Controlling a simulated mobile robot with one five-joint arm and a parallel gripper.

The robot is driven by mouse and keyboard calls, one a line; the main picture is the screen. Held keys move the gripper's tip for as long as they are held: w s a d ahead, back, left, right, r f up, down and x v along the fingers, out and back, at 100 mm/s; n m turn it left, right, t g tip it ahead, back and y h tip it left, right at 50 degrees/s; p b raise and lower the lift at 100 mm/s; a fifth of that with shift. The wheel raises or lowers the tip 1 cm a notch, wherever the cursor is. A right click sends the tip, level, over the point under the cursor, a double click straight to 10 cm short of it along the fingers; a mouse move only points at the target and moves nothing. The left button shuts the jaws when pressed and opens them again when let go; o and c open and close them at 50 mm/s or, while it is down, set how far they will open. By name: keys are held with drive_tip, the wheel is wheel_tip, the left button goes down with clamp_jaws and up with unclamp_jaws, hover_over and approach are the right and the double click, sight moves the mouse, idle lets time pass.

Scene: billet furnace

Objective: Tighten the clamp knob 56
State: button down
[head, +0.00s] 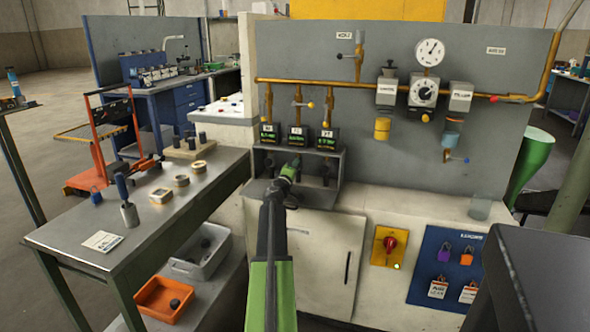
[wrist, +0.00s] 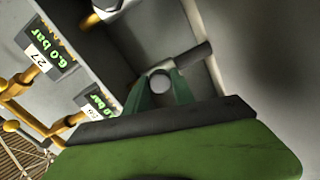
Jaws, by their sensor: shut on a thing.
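My gripper (head: 291,167) reaches into the open bay under the displays, at its middle. In the wrist view its two green fingers (wrist: 160,88) are closed around a clamp knob (wrist: 160,79). The knob shows a pale round end between the fingers. A grey bar with a dark grip (wrist: 193,57) runs up to the right from it. The fingers hide much of the knob, and I cannot read a number on it. Another dark knob (head: 325,173) shows to the right in the bay.
Dark displays (head: 298,137) with green readouts stand above the bay, under brass pipes (head: 330,83). In the wrist view one display (wrist: 60,50) is labelled 27. A steel bench (head: 130,205) with rings and tools is at left. A dark block (head: 545,280) is at front right.

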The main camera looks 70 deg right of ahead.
drive_tip(key=shift+m, duration=0.4)
drive_tip(key=c, duration=1.1)
unclamp_jaws()
drive_tip(key=shift+o, duration=0.2)
drive_tip(key=shift+a, duration=0.15)
drive_tip(key=s+a, duration=0.1)
drive_tip(key=a, duration=1.6)
drive_tip(key=shift+a, duration=0.1)
